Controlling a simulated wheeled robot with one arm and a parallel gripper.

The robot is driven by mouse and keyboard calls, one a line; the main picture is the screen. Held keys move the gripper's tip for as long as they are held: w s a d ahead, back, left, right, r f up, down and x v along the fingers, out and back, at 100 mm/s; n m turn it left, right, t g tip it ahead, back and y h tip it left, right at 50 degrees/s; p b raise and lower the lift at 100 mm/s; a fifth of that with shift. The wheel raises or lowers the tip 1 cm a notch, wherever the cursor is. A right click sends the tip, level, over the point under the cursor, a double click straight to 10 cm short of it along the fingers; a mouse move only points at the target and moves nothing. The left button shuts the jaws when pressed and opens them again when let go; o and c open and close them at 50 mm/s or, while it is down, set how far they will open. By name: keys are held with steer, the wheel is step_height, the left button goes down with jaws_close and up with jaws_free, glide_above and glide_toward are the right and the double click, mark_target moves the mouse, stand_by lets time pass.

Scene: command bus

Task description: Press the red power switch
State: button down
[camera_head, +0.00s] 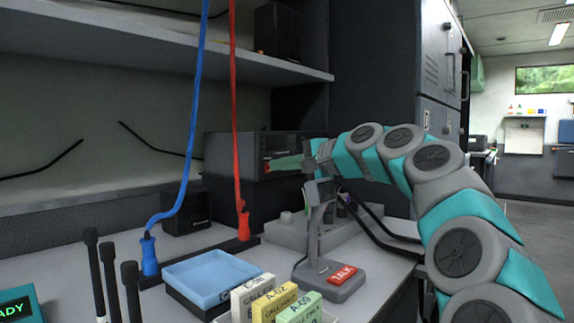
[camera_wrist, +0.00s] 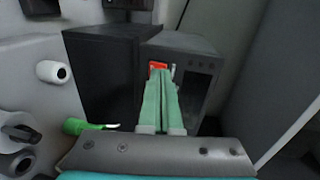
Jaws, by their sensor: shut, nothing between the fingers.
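The red power switch (camera_wrist: 157,65) shows in the wrist view on the front of a dark boxy unit (camera_wrist: 205,62). My gripper (camera_wrist: 160,80) has its green fingers closed together and empty, with the tips right at the switch and covering its lower part. I cannot tell whether the tips touch it. In the head view my gripper (camera_head: 270,165) points left across the front of the dark unit (camera_head: 228,152), and the switch is mostly hidden behind the tips.
A microphone stand with a red TALK button (camera_head: 342,275) stands below my arm. Blue (camera_head: 194,130) and red (camera_head: 235,110) cables hang left of my gripper. A blue tray (camera_head: 212,276) and labelled cards (camera_head: 297,308) lie in front. A shelf (camera_head: 150,50) is above.

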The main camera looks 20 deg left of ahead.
stand_by(0.3)
steer(key=s+d+r+p, duration=0.3)
steer(key=d+r+p, duration=0.1)
steer(key=d, duration=0.3)
steer(key=shift+d+r+h+p, duration=0.35)
steer(key=shift+d+h+p, duration=0.05)
steer(key=shift+p, duration=0.25)
steer(key=shift+s, duration=0.1)
